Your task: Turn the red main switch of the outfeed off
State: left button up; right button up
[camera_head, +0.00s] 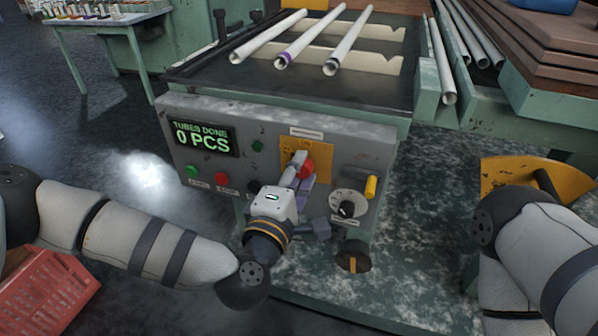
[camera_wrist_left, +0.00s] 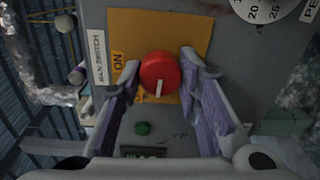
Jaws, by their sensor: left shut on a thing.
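The red main switch (camera_head: 307,166) is a round knob on a yellow plate (camera_head: 318,150) on the grey control panel. In the left wrist view the red knob (camera_wrist_left: 160,72) has a white pointer mark towards the bottom of the picture. An "ON" label (camera_wrist_left: 117,62) and a "MAIN SWITCH" label are left of it. My left gripper (camera_head: 301,170) is at the panel, shut on the knob. In the left wrist view the purple-padded fingers of the left gripper (camera_wrist_left: 160,78) are on either side of it. My right gripper is out of view.
The panel (camera_head: 265,125) also bears a "0 PCS" display (camera_head: 205,138), a green button (camera_head: 191,171), a red button (camera_head: 221,178), a dial (camera_head: 347,208) and a yellow-handled lever (camera_head: 370,187). A red crate (camera_head: 45,290) stands at lower left.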

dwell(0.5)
pick_arm(q)
jog(key=o, duration=1.1)
jog(key=shift+o, duration=0.2)
jog(key=shift+s, duration=0.15)
jog(key=v, duration=1.2)
jog(key=shift+d+r, duration=0.1)
jog(key=shift+r, duration=0.05)
